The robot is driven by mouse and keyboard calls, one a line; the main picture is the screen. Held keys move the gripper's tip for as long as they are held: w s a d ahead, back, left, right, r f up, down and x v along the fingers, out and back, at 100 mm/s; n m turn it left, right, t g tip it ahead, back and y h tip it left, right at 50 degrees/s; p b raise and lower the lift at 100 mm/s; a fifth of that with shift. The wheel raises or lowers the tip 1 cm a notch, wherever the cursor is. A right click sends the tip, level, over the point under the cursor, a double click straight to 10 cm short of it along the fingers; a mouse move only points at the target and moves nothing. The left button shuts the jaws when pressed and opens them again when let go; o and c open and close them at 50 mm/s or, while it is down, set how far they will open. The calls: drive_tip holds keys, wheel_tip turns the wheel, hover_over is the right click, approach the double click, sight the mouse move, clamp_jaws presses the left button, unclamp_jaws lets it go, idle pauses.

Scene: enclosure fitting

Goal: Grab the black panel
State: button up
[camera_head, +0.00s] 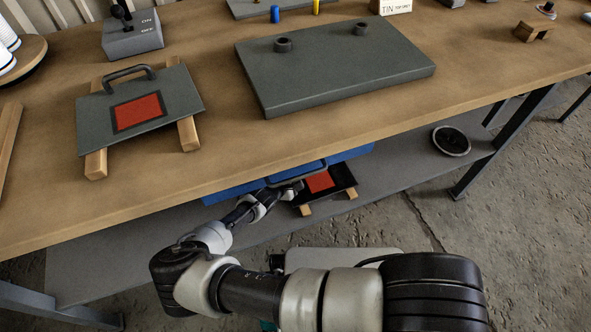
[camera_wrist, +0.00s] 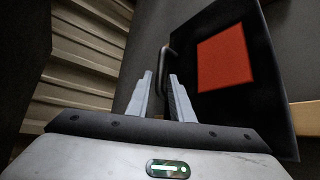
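The black panel (camera_head: 342,178) lies on wooden strips on the lower shelf, under the table's front edge, with a red square on its face. In the wrist view the black panel (camera_wrist: 270,85) fills the upper right, and its dark handle (camera_wrist: 166,58) stands at its left edge. My gripper (camera_wrist: 161,76) is open and empty, its two pale fingers pointing at the handle. The handle shows between and beyond the fingertips; I cannot tell whether it lies inside the gap. In the head view my gripper (camera_head: 295,187) is at the panel's left side, small and partly dark.
A grey panel (camera_head: 90,115) with a handle and red square lies on wooden strips on the tabletop (camera_head: 215,165). A large grey plate (camera_head: 335,75) lies beside it. A blue object (camera_head: 345,154) sits close under the tabletop, behind my gripper. A round black part (camera_head: 451,140) is on the shelf's right.

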drive_tip(key=shift+w+d+f, duration=0.2)
drive_tip(key=shift+w+d, duration=0.05)
drive_tip(key=shift+w, duration=0.15)
clamp_jaws()
idle(1.3)
